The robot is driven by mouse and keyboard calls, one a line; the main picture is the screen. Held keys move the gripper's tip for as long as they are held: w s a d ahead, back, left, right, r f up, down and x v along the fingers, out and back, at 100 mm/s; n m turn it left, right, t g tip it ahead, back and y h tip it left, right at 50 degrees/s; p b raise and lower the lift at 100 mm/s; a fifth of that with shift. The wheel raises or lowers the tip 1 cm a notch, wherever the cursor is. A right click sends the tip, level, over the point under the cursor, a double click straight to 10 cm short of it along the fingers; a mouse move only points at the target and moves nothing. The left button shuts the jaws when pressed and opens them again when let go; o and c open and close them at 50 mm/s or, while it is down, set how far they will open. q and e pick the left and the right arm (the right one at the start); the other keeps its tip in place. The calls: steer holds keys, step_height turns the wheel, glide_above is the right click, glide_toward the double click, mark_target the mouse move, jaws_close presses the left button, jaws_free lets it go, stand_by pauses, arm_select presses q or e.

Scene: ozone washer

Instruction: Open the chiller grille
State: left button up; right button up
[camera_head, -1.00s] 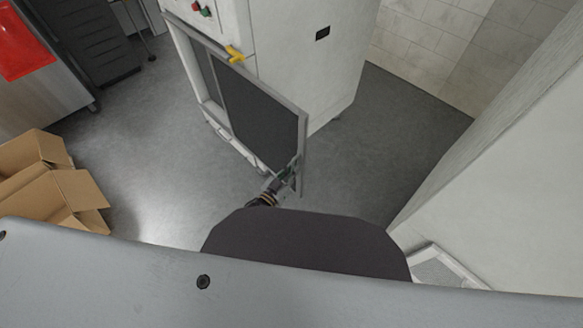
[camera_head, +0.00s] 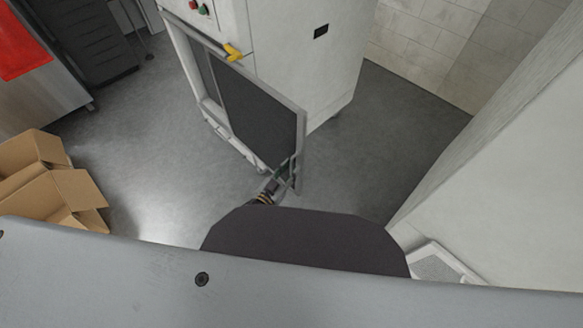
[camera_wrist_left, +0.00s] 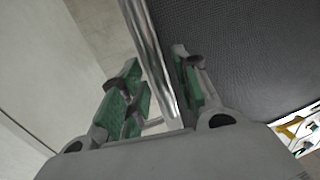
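The chiller grille (camera_head: 262,115) is a dark mesh panel in a grey metal frame, low on the front of the white machine (camera_head: 300,60). It stands ajar, its right edge out past the machine's front corner. My left gripper (camera_head: 284,174) is at the lower part of that edge. In the left wrist view, the green-padded fingers (camera_wrist_left: 158,98) are spread on either side of the grille's shiny frame edge (camera_wrist_left: 148,40). The right finger lies over the mesh side, and a gap shows between the left finger and the frame. My right gripper is not in view.
Open cardboard boxes (camera_head: 52,190) stand on the floor at the left. A yellow handle (camera_head: 233,52) sits above the grille. A large white panel (camera_head: 500,200) stands at the right. Grey floor (camera_head: 150,130) is clear between the boxes and the machine.

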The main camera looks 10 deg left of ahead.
arm_select(q)
steer(key=v, duration=1.1)
steer(key=shift+w, duration=0.15)
stand_by(0.7)
